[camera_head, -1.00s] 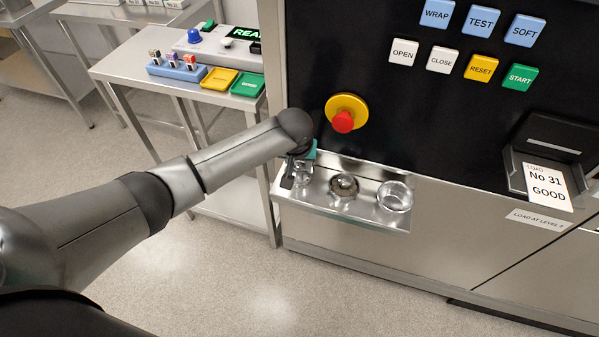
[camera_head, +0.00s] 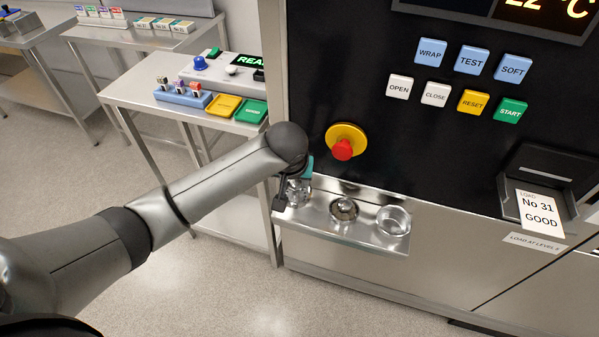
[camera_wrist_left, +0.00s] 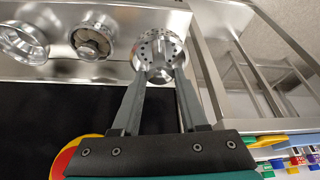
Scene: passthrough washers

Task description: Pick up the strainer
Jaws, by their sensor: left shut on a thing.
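The strainer (camera_wrist_left: 160,50) is a small shiny metal cup with holes in it. In the left wrist view my left gripper (camera_wrist_left: 161,78) is shut on it, with both fingertips at its side. In the head view the gripper (camera_head: 286,196) is at the left end of the metal ledge (camera_head: 325,225), with the strainer (camera_head: 299,191) partly hidden by the fingers. I cannot tell clearly whether the strainer touches the ledge. My right gripper is not in view.
On the ledge stand a metal cup with dark contents (camera_head: 343,210) and an empty cup (camera_head: 393,220). A red stop button (camera_head: 342,149) is on the black panel just above. A side table (camera_head: 140,93) with trays is behind my left arm.

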